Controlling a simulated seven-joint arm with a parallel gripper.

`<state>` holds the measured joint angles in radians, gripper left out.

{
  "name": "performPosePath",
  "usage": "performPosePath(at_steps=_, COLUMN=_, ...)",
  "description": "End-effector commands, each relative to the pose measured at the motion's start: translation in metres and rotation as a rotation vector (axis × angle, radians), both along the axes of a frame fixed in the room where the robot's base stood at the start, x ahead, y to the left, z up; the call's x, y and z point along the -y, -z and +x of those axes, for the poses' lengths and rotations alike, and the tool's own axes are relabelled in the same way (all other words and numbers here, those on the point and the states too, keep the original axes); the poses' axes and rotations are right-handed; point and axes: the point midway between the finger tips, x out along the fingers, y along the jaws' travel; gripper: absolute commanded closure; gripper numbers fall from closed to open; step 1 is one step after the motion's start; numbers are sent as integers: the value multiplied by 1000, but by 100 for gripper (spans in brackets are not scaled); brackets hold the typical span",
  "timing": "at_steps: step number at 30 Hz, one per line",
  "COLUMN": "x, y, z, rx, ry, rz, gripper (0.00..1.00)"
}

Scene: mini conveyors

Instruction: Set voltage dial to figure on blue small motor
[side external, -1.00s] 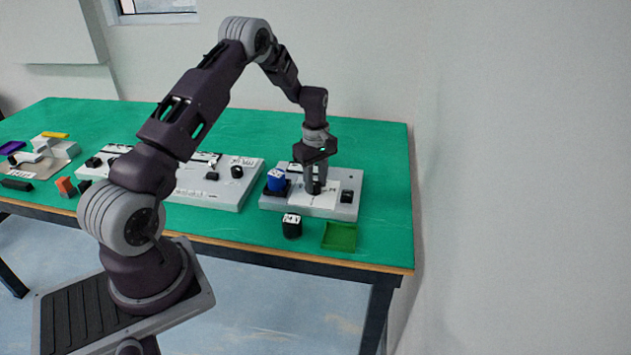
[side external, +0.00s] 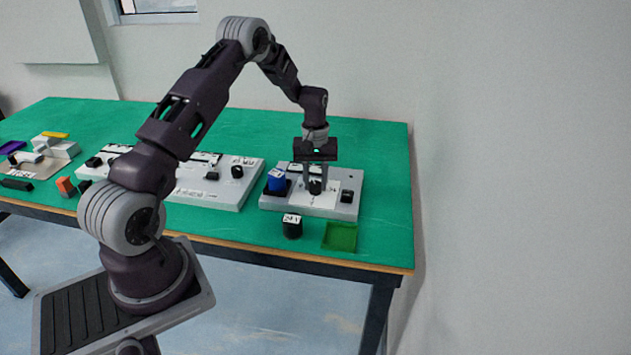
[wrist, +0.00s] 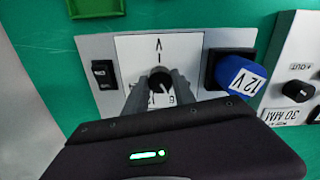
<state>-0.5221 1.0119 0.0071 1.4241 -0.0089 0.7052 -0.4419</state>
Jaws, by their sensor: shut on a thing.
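The voltage dial is a black knob (wrist: 160,77) on a white plate (wrist: 130,46) marked V, on the grey test station (side external: 340,211). My gripper (wrist: 159,82) is shut on the knob, one finger on each side; in the side view my gripper (side external: 315,184) points straight down at it. The fingers hide part of the scale, and I cannot tell which figure the knob points to. The blue small motor (wrist: 241,74) has a white label reading 12 V. It stands in a black holder beside the dial plate, also in the side view (side external: 276,180).
A black switch (wrist: 103,73) is on the dial's other side. A black cylinder with a white label (side external: 292,227) and a green tray (side external: 340,236) lie near the table's front edge. More grey stations (side external: 225,195) stand to the left.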

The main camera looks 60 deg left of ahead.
Motion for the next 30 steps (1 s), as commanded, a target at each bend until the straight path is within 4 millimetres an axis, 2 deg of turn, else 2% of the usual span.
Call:
performPosePath(at_steps=18, x=0, y=-1, z=0, rx=0, ry=568, rz=-1, gripper=100)
performPosePath(at_steps=30, x=-1, y=-1, z=-1, rx=-1, ry=816, rz=-2, gripper=100)
